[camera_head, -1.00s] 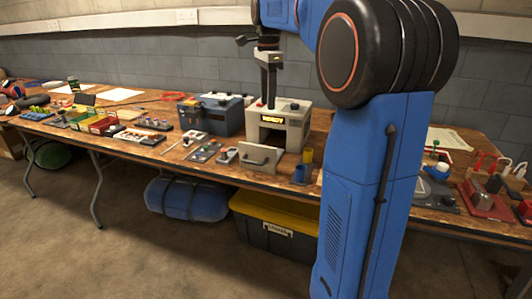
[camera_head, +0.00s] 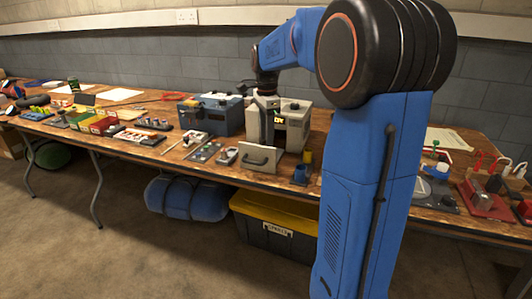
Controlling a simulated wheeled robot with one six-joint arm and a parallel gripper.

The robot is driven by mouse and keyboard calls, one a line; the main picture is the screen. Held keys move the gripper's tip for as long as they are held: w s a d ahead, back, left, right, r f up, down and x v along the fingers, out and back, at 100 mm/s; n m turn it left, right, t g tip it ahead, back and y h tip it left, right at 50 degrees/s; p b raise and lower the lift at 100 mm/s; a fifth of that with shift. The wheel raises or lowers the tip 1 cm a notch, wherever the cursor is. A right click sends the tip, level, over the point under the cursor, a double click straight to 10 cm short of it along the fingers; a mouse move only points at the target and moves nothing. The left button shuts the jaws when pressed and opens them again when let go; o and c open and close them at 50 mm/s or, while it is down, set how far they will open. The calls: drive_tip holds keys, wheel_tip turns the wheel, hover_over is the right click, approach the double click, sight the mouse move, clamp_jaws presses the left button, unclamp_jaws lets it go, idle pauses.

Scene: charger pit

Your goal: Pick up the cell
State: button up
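My gripper (camera_head: 267,143) is the dark end of my blue arm, now low in front of the pale charger box (camera_head: 297,130) with a dark opening and yellow display lettering. It covers part of the box front. Its fingertips are too small and dark to tell whether they are open or hold anything. I cannot make out for sure which thing is the cell. A small yellow cylinder (camera_head: 308,156) and a blue block or cup (camera_head: 300,175) stand at the bench's front edge, right of my gripper and apart from it.
A pale panel with a handle (camera_head: 259,158) stands at the box's front. A blue-grey case (camera_head: 211,113) is to the left. Small tools and coloured bins (camera_head: 100,125) crowd the wooden bench. A black tote with yellow lid (camera_head: 268,212) and blue bundle (camera_head: 186,197) lie below.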

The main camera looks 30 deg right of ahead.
drive_tip(key=shift+f, duration=1.55)
clamp_jaws()
drive_tip(key=shift+r, duration=0.15)
